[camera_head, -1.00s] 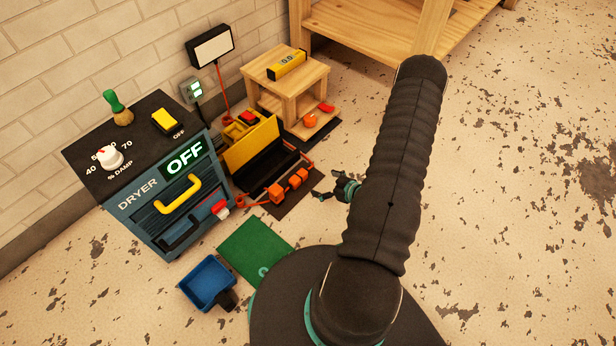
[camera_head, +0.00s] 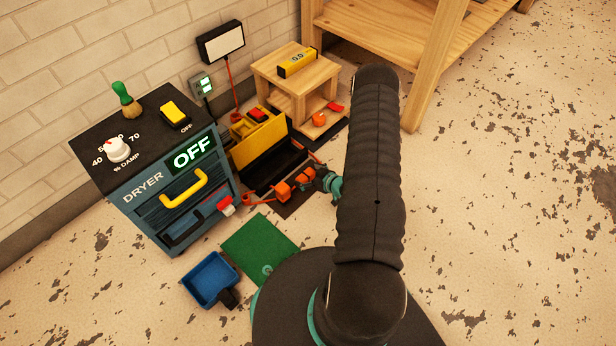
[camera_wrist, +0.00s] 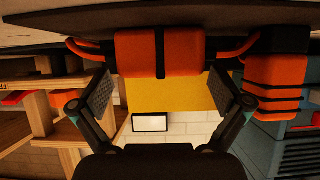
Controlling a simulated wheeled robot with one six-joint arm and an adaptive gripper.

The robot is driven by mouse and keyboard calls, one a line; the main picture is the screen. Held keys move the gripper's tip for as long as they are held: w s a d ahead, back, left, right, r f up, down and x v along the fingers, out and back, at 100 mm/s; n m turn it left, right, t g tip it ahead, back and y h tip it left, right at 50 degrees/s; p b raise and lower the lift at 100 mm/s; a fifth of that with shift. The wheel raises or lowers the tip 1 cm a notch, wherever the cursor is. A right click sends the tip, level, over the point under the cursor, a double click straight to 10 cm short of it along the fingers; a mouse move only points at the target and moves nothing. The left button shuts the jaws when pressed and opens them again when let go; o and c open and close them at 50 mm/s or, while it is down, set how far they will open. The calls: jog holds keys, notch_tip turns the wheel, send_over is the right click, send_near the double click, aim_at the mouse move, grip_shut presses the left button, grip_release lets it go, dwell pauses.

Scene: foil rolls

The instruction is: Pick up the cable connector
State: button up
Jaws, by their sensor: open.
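The cable connector looks like an orange block with a dark band, joined to an orange cable, in the wrist view (camera_wrist: 160,52). In the head view, orange connector pieces (camera_head: 284,191) lie on a dark mat in front of the yellow toolbox. My gripper (camera_wrist: 161,92) is open, its two pads apart with nothing held between them. The orange block lies just beyond the fingertips, about centred between them. In the head view my gripper (camera_head: 316,176) is at the right end of the orange pieces, partly hidden by my arm.
A second orange block (camera_wrist: 275,82) lies close on the right in the wrist view. The yellow toolbox (camera_head: 256,142) stands just behind, the dryer (camera_head: 150,215) to the left, and a wooden stand (camera_head: 290,82) at the back. Open floor lies to the right.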

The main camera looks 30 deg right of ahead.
jog(key=shift+w, duration=0.1)
jog(key=c, duration=1)
jog(key=shift+r, duration=0.1)
jog(key=shift+c, duration=0.2)
